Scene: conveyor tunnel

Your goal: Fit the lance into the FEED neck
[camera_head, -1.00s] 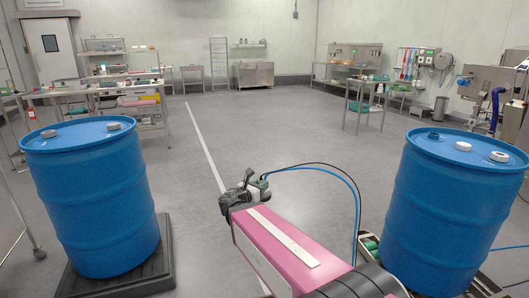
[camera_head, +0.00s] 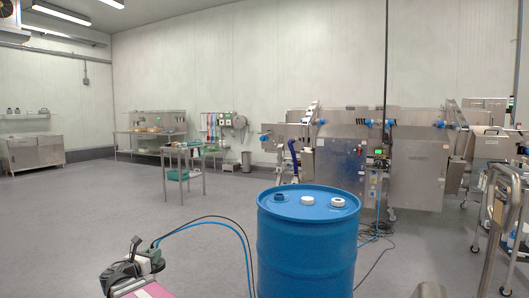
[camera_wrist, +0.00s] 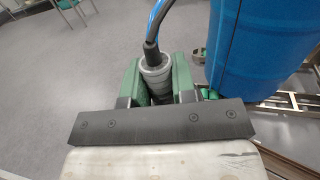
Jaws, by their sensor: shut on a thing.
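A blue drum (camera_head: 306,245) stands upright right of centre in the head view. Its top has a dark opening (camera_head: 280,197), a white cap (camera_head: 307,201) and a white-ringed neck (camera_head: 338,202). No FEED label is legible. My gripper (camera_head: 146,262) is low left in the head view, apart from the drum. In the wrist view its green fingers (camera_wrist: 157,92) are shut on the grey, round head of the lance (camera_wrist: 153,72), with a hose rising from it. The lance's lower part is hidden. The drum's side (camera_wrist: 260,45) is on the right there.
Blue and black hoses (camera_head: 215,225) loop from my gripper toward the drum. A steel machine (camera_head: 350,160) stands behind the drum. A steel cart (camera_head: 184,165) stands at mid-left and a trolley (camera_head: 500,215) at the right. The floor left of the drum is open.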

